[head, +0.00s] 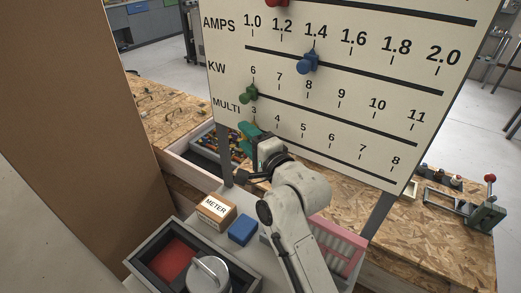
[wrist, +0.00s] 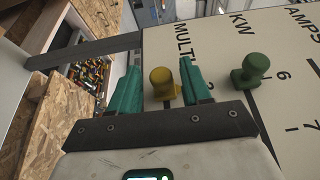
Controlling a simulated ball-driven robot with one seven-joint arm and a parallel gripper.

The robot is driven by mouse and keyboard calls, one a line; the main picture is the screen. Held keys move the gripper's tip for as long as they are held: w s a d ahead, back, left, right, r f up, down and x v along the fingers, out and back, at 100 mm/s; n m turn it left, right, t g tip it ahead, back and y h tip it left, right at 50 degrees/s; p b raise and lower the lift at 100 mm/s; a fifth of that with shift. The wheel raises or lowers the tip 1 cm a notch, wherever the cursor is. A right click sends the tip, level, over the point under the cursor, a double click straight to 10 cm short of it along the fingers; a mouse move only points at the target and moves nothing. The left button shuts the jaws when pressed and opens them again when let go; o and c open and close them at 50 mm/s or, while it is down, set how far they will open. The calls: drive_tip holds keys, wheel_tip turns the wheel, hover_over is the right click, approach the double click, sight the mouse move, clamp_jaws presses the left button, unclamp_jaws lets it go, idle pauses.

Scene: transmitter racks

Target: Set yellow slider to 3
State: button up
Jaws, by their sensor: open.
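The yellow slider knob (wrist: 163,82) stands between the two green fingers of my open gripper (wrist: 158,88) in the wrist view, with a visible gap on each side. It sits near the 3 end of the MULTI row; a finger partly covers the figure beside it, so its exact setting is unclear. In the head view my gripper (head: 249,134) is at the lower left of the white board (head: 390,165), just below the MULTI label and the 3, and the yellow knob is hidden there.
The green knob (head: 248,94) stands near 6 on the KW row, just above my gripper; the blue knob (head: 308,62) is near 1.4 on AMPS. A red knob (head: 277,2) is at the top edge. A METER box (head: 214,210) and a blue block (head: 243,230) lie below the board.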

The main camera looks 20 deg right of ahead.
drive_tip(key=b+v, duration=0.1)
drive_tip(key=v, duration=0.8)
idle(0.3)
